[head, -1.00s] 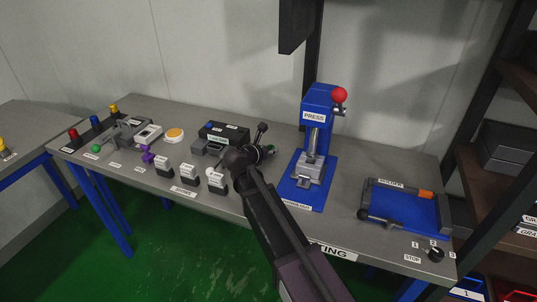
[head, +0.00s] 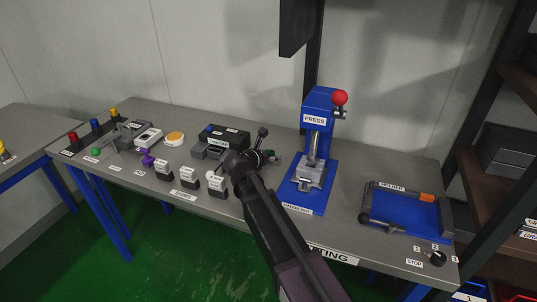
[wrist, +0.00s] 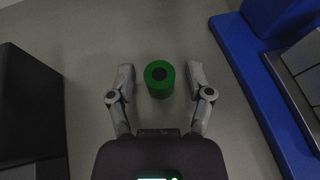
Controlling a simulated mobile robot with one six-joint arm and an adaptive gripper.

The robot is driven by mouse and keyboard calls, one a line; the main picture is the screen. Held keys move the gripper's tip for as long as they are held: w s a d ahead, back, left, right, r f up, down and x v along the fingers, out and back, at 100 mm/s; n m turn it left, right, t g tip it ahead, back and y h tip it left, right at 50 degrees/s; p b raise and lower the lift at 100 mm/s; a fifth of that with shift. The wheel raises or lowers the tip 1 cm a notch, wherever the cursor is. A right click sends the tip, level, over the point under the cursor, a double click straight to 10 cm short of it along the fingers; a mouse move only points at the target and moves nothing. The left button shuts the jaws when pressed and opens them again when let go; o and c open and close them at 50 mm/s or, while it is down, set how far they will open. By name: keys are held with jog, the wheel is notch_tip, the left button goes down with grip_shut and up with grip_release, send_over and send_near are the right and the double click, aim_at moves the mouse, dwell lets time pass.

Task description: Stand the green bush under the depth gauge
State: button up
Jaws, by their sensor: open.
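The green bush (wrist: 159,82) is a short upright cylinder with a dark hole in its top, standing on the grey bench in the wrist view. My gripper (wrist: 160,68) is open, with one finger on each side of the bush and a visible gap on both sides. In the head view my gripper (head: 265,156) is over the bench just left of the blue press, and the bush is mostly hidden behind it. I cannot tell for sure which bench device is the depth gauge.
The blue press (head: 316,145) stands close right of my gripper. A black box device (head: 229,137) is close on its left. A blue-floored holder (head: 405,211) lies at the right.

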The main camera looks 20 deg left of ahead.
jog(key=shift+r, duration=0.2)
jog(key=shift+s+r+p, duration=0.1)
jog(key=shift+s+p, duration=0.1)
jog(key=shift+p, duration=0.1)
jog(key=shift+p+v, duration=1.3)
jog(key=shift+v, duration=2.25)
jog(key=shift+a, duration=0.1)
